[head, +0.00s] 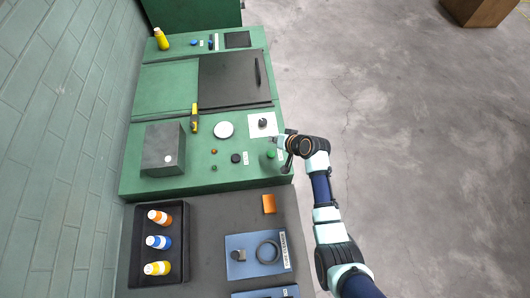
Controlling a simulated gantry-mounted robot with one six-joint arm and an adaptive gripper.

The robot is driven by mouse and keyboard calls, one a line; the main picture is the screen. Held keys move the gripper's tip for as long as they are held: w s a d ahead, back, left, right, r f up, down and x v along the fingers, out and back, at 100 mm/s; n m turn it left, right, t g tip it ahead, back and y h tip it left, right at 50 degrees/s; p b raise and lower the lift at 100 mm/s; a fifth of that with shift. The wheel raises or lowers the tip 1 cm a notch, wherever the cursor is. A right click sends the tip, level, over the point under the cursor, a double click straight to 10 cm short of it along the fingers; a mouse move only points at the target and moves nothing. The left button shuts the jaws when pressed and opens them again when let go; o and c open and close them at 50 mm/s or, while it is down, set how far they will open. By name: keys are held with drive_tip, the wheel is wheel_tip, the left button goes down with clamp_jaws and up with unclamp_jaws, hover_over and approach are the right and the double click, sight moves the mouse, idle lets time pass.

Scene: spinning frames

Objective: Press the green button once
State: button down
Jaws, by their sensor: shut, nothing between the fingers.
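The green button (271,154) is a small round knob on the green bench top (205,182), near its right front corner. A small white label (281,155) lies just right of it, partly behind my gripper. My gripper (287,165) is shut and empty, close to the right of the button. From this one view I cannot tell how high it is above the bench or whether it touches anything.
A black button (236,158) sits left of the green one. A dark knob on a white plate (262,125), a white disc (224,130) and a grey box (163,150) are also on the bench. A dark table (210,215) with a bottle tray (157,280) adjoins in front.

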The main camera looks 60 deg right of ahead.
sight(272, 155)
drive_tip(key=shift+w+f+b, duration=0.1)
drive_tip(key=shift+f+b, duration=3.85)
drive_tip(key=shift+f, duration=0.45)
drive_tip(key=shift+f, duration=0.1)
drive_tip(key=shift+f, duration=0.3)
drive_tip(key=shift+f+b, duration=0.5)
drive_tip(key=shift+b, duration=0.15)
drive_tip(key=shift+r, duration=0.1)
drive_tip(key=shift+a+r+p, duration=0.1)
drive_tip(key=shift+r+p, duration=0.7)
drive_tip(key=shift+p, duration=0.1)
drive_tip(key=shift+r, duration=0.1)
wheel_tip(272, 155, up, 5)
drive_tip(key=p, duration=0.4)
drive_tip(key=shift+p, duration=0.4)
